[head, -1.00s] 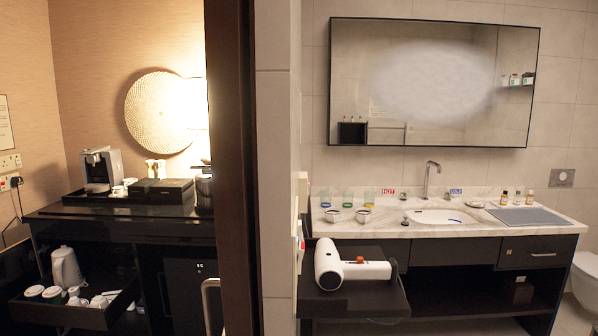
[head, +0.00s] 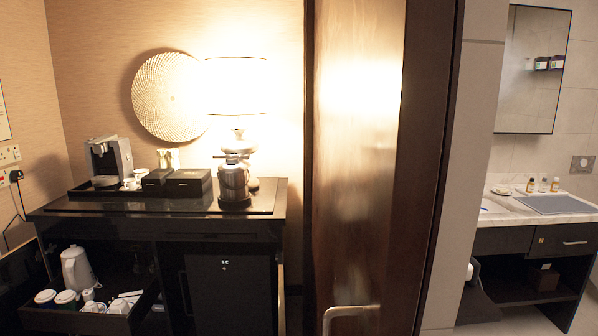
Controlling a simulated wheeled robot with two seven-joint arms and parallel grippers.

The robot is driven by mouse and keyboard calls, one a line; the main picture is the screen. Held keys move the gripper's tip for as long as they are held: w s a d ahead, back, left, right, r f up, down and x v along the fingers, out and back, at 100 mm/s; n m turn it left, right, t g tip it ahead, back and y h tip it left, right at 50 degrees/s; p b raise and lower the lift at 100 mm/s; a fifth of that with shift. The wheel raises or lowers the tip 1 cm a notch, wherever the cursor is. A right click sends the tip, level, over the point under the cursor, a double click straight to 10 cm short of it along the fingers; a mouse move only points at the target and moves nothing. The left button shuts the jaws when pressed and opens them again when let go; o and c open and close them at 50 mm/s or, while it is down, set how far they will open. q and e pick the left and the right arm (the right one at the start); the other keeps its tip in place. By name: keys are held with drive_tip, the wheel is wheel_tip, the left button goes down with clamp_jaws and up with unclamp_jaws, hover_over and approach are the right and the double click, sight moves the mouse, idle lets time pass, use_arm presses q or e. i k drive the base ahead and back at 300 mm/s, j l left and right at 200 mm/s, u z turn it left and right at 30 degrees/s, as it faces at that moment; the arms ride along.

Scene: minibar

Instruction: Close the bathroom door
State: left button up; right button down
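The bathroom door (head: 350,180) is a glossy brown wooden panel in the middle of the head view, running from the top edge to the bottom edge. A metal handle (head: 350,312) shows low on it. A dark upright frame (head: 432,150) stands along the door's right side. The bathroom to the right of the frame is still visible, so the door does not cover that opening. Neither of my grippers is in view, and nothing is seen touching the handle.
A black minibar cabinet (head: 215,228) stands left of the door, with a coffee machine (head: 108,160) on top and an open drawer (head: 85,318) of cups. A tiled wall edge (head: 470,150) is right of the frame. Beyond it is the sink counter (head: 530,210).

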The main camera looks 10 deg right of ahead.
sight(382, 69)
drive_tip(key=i+j+z, duration=0.25)
drive_tip(key=z, duration=0.2)
drive_tip(key=i+j+z, duration=0.15)
drive_tip(key=j+z, duration=0.3)
drive_tip(key=z, duration=1)
drive_tip(key=i+j, duration=0.05)
drive_tip(key=j, duration=0.05)
